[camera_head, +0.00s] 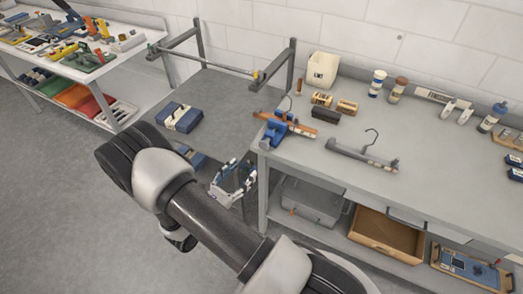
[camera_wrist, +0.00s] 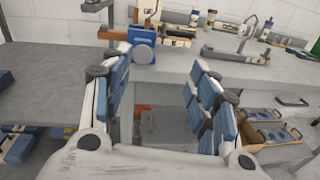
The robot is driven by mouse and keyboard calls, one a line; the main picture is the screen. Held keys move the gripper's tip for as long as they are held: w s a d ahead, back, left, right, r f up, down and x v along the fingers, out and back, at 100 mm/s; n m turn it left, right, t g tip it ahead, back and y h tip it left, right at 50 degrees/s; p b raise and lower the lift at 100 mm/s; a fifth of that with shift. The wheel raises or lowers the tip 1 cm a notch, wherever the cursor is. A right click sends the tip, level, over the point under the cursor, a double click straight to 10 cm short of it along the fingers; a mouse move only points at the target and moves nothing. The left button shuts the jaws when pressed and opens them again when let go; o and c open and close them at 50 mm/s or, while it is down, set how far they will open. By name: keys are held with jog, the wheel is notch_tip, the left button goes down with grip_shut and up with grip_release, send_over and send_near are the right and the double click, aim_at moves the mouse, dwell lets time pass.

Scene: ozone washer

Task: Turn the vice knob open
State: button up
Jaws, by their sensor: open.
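A small blue vice (camera_head: 274,132) sits at the front left corner of the right-hand table (camera_head: 330,178). My gripper (camera_head: 233,182) is open and empty, in front of and below the table corner, apart from the vice. In the wrist view its two blue-padded fingers (camera_wrist: 158,68) are spread wide, with the vice beyond them.
A grey hanger (camera_head: 362,153), brushes (camera_head: 335,105), a white bin (camera_head: 322,70) and several bottles stand on the table. Below are a grey bin (camera_head: 307,201) and a cardboard box (camera_head: 388,235). A metal frame (camera_head: 255,76) rises at the back left. Floor at left is clear.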

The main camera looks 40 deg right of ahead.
aim_at(263, 146)
notch_tip(263, 146, down, 4)
jog(key=a+n+t, duration=0.1)
jog(key=n+t, duration=0.1)
jog(key=shift+y, duration=0.3)
jog(key=x, duration=0.5)
jog(key=b+x, duration=0.1)
jog(key=x, duration=1.1)
jog(key=shift+w+b, duration=0.3)
jog(key=shift+r+n, duration=0.1)
jog(key=shift+n, duration=0.2)
jog(key=shift+c, duration=0.5)
jog(key=c, duration=0.9)
